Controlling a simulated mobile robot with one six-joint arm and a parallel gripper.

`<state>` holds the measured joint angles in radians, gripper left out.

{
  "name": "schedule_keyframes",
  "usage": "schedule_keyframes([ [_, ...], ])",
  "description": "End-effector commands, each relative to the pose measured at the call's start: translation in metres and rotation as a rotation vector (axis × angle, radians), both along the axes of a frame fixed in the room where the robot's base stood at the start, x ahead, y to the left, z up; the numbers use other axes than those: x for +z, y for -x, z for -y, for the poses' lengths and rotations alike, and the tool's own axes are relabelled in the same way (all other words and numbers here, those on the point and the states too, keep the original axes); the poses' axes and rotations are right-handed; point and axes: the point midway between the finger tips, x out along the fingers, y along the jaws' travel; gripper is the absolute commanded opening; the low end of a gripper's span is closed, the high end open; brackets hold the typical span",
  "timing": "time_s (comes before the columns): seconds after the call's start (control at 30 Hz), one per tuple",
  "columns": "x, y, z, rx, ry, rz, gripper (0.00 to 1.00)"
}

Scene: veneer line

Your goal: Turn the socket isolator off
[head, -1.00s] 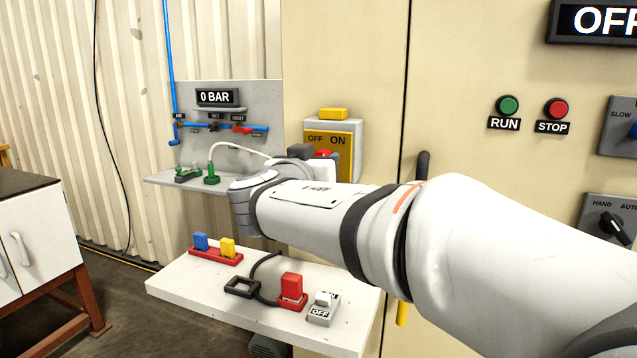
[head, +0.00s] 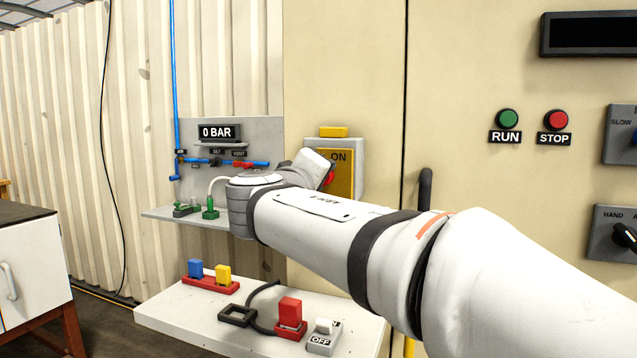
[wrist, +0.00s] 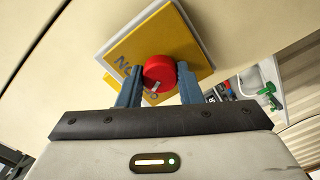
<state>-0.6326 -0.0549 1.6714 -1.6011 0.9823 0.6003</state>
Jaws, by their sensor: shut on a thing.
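The isolator is a grey box with a yellow face plate (head: 345,168) on the cream cabinet. Its ON label shows in the head view; my wrist hides the OFF label. Its red rotary knob (head: 330,178) is partly hidden there. In the wrist view the red knob (wrist: 160,70) sits between the two blue-grey fingers of my gripper (wrist: 158,84), which are shut on it. The yellow plate (wrist: 135,45) lies behind it, tilted in that view. The knob's exact pointing direction is hard to tell.
A low white shelf (head: 180,318) holds red sockets with blue, yellow and red plugs, and a small grey switch (head: 323,340) showing OFF. A pressure panel (head: 262,135) reads 0 BAR. RUN (head: 507,119) and STOP (head: 556,120) buttons and a blank display (head: 590,32) are right.

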Motion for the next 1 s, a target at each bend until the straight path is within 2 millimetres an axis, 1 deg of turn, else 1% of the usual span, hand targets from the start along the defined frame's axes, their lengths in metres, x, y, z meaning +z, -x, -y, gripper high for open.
schedule_keyframes([
  [0.2,0.0013,-0.0001,-0.0006,0.002,0.158,-0.055,0.09],
  [0.4,0.0013,-0.0001,-0.0006,0.002,0.262,-0.093,0.09],
  [0.7,0.0012,-0.0002,-0.0005,0.002,0.336,-0.119,0.09],
  [1.0,0.0010,-0.0002,-0.0005,0.002,0.345,-0.122,0.09],
])
